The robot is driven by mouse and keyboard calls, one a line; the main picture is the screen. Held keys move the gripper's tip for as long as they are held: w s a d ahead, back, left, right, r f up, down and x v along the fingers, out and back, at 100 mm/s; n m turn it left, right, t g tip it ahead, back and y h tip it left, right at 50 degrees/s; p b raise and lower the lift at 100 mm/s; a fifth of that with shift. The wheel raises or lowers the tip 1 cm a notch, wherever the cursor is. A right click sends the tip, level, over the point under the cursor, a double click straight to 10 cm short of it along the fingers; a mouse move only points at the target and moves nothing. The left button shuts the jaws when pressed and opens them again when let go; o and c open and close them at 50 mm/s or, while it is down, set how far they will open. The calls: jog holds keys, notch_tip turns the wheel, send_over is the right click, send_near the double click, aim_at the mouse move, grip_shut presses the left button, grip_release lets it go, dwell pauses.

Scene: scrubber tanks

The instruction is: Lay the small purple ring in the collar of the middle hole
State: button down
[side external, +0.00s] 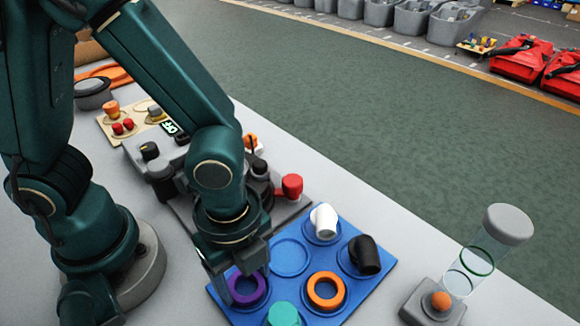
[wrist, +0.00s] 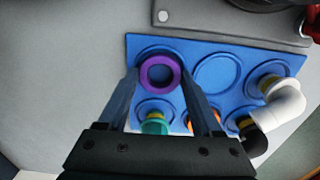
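The small purple ring (side external: 250,289) lies in a round recess of the blue tray (side external: 325,258). It also shows in the wrist view (wrist: 160,72), lying flat. My gripper (wrist: 160,75) is open, with one finger on each side of the ring, low over the tray. I cannot tell whether the fingers touch it. The grey tank unit (side external: 183,208) stands behind my wrist in the side view, mostly hidden. I cannot make out the middle hole or its collar in either view.
The tray also holds an orange ring (side external: 326,290), a white elbow (side external: 324,221), a black elbow (side external: 365,255) and a teal part (side external: 283,314). One recess (side external: 290,257) is empty. A red knob (side external: 292,186) stands behind the tray. A clear cylinder (side external: 475,265) stands at the right.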

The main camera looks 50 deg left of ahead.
jog(key=shift+r, duration=2.45)
jog(key=shift+s+a+r+m, duration=0.25)
jog(key=shift+s+m, duration=0.05)
jog(key=shift+m, duration=0.5)
jog(key=w+a+r+n, duration=0.1)
jog(key=w+a+r, duration=0.4)
jog(key=a, duration=0.3)
jog(key=w+a+r+n, duration=0.1)
jog(key=w+a+r, duration=0.45)
jog(key=a, duration=0.25)
jog(key=shift+s+d+f, duration=0.1)
jog(key=shift+s+f, duration=0.05)
jog(key=shift+f, duration=0.75)
jog(key=shift+s+d+f, duration=0.1)
jog(key=shift+s+f, duration=0.05)
jog(key=shift+f, duration=0.75)
jog(key=shift+s+d+f, duration=0.1)
jog(key=shift+s+f, duration=0.05)
jog(key=shift+f, duration=0.75)
jog(key=shift+f, duration=1.45)
